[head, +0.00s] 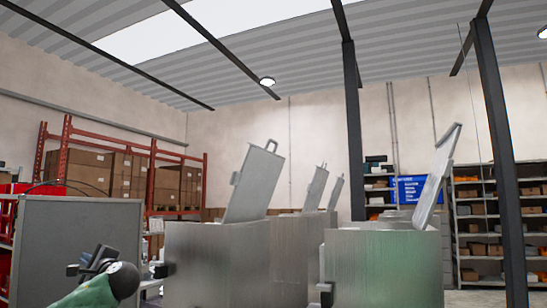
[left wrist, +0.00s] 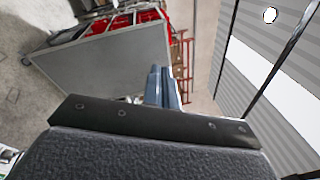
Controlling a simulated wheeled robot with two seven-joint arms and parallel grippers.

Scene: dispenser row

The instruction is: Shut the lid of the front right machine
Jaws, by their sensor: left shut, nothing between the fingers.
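The front right machine (head: 385,265) is a grey metal box at the lower right of the head view. Its lid (head: 437,178) stands raised, tilted up to the right. My left gripper (head: 92,260) is at the lower left of the head view, well left of that machine and apart from it. In the left wrist view its fingers (left wrist: 165,88) are shut together with nothing between them. The front right machine does not show in the left wrist view. My right gripper is in neither view.
A front left machine (head: 212,262) with a raised lid (head: 255,182) stands between my left gripper and the front right machine. More raised lids (head: 315,187) show behind. A grey panel (head: 60,250) stands close at my left gripper. Red shelving (head: 66,140) is behind.

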